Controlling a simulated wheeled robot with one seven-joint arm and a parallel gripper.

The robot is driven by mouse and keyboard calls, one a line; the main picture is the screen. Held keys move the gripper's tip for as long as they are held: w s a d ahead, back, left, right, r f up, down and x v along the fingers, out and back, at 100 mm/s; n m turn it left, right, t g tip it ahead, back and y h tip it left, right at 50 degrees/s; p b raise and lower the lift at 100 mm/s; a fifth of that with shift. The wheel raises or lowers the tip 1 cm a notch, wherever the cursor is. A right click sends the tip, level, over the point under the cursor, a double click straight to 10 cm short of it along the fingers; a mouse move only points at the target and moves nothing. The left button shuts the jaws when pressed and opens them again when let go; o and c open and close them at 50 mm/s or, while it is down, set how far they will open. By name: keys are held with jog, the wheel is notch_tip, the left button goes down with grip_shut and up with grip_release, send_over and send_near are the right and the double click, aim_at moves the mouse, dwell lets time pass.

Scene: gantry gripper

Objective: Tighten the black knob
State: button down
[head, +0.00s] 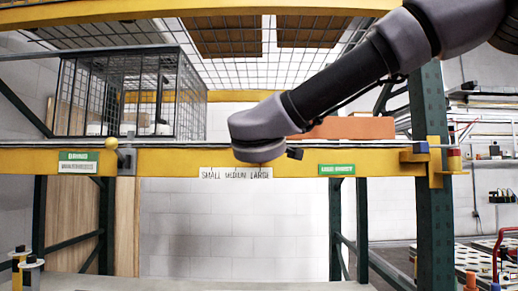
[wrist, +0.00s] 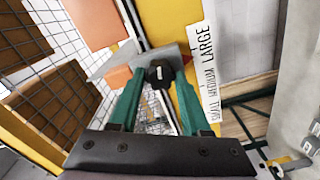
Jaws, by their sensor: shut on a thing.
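The black knob (wrist: 159,78) shows in the wrist view as a dark, faceted piece with a small white mark, by a grey plate (wrist: 115,62) at the yellow beam. The two green fingers of my gripper (wrist: 160,71) are closed on it, one on each side. In the head view the round end of my arm (head: 259,149) is in front of the yellow beam (head: 300,160), above the size label. My fingers and their hold on the knob are hidden there behind the arm's end.
The white size label (head: 236,173), also in the wrist view (wrist: 202,75), is on the beam close to my gripper. A wire cage (head: 130,95) and an orange box (head: 350,128) stand on the shelf behind. A yellow ball knob (head: 111,143) sticks out at left. Green posts (head: 430,180) flank the rack.

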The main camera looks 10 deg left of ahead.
jog(key=shift+m, duration=4.2)
jog(key=shift+c, duration=1.8)
grip_release()
jog(key=v, duration=1.1)
jog(key=shift+w, duration=0.1)
